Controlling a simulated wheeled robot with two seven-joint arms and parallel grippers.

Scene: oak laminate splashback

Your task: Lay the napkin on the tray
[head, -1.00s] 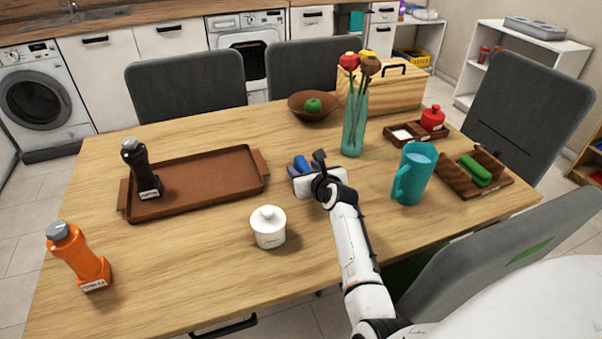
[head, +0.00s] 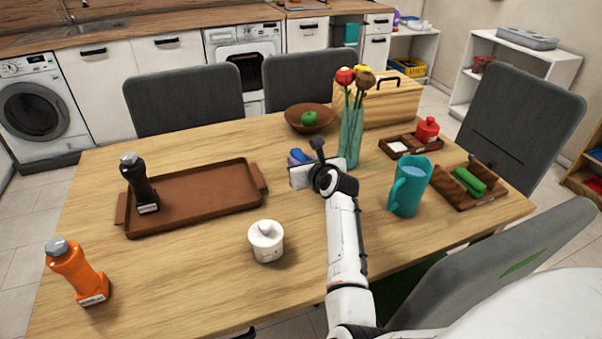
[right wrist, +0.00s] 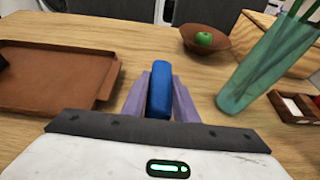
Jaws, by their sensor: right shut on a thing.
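The blue napkin (right wrist: 159,92), a small thick roll or fold, is between the two purple-grey fingers of my right gripper (head: 300,160), which is shut on it. In the head view the napkin (head: 297,156) is partly hidden by the gripper. The brown tray (head: 210,188) lies flat on the table, left of the gripper and apart from it. Its right end (right wrist: 60,78) shows at the left of the right wrist view. My left gripper is in neither view.
A black bottle (head: 140,185) stands on the tray's left end; the rest of the tray is bare. A white lidded pot (head: 266,241) stands in front. A teal vase (head: 350,138) with flowers and a teal jug (head: 408,187) stand to the right. A bowl (head: 308,119) is behind.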

